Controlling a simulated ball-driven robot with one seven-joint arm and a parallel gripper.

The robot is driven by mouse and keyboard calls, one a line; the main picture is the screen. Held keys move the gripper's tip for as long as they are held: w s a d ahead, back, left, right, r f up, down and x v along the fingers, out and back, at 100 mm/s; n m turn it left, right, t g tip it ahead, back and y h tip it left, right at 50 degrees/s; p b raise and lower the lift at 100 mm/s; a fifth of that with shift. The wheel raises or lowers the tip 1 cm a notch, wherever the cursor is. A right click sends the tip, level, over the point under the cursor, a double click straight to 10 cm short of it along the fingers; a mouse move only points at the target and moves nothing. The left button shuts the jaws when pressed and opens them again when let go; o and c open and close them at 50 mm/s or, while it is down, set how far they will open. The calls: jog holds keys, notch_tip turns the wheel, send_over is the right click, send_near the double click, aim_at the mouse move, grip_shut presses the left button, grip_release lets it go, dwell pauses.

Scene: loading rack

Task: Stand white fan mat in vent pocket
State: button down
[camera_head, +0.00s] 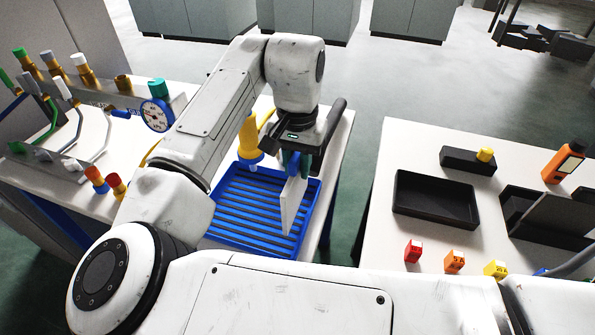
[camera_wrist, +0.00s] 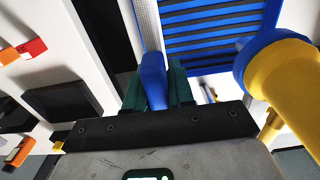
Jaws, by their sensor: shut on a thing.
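The white fan mat (camera_head: 292,206) is a thin flat panel with a blue grip (camera_wrist: 153,80). My gripper (camera_head: 300,163) is shut on the blue grip between its dark green fingers. The panel hangs upright, edge-on, over the right part of a blue slatted rack (camera_head: 228,233). In the wrist view, the mat (camera_wrist: 148,26) shows as a narrow pale strip beside the blue rack (camera_wrist: 222,16). I cannot tell whether its lower edge touches the rack. I cannot tell which slot is the vent pocket.
A yellow and blue tool (camera_head: 249,138) stands close behind the rack, left of my gripper. At left are a gauge (camera_head: 157,115) and bent pipes with valves. On the right table are a black tray (camera_head: 436,201) and small coloured blocks (camera_head: 454,261). A gap separates the tables.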

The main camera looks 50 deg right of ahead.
jog(key=shift+f+p, duration=0.75)
jog(key=shift+f, duration=0.6)
jog(key=shift+f, duration=0.2)
jog(key=c, duration=1)
grip_release()
jog(key=shift+w+f+b, duration=0.1)
jog(key=shift+f+b, duration=0.05)
jog(key=shift+b, duration=0.35)
notch_tip(320, 180, up, 11)
jog(key=shift+r+b, duration=0.1)
jog(key=shift+b, duration=0.4)
